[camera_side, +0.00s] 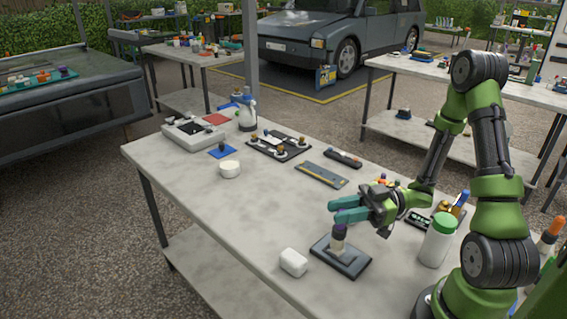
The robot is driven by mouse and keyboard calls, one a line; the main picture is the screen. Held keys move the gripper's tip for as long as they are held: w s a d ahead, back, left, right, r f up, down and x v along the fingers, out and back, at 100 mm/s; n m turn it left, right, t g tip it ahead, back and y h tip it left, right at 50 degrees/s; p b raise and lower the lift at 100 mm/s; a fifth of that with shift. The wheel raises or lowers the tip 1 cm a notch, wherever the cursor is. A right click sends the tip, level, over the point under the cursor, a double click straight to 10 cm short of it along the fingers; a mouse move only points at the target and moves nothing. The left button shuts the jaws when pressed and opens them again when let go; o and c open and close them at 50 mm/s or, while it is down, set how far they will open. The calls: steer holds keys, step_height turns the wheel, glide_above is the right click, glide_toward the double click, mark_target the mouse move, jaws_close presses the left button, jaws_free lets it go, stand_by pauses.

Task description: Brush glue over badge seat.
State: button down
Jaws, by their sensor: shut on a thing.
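My gripper (345,209), with teal fingers, is shut over the dark base plate (352,263) near the front of the table. A white round pot (230,169) stands to the left, apart from the gripper. I cannot make out for certain which thing is the badge seat, and no glue is discernible.
A white block (293,262) lies left of the plate. A white bottle with a green cap (437,242) stands to the right. The middle left is clear.

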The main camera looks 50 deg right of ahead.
steer(key=shift+f, duration=0.55)
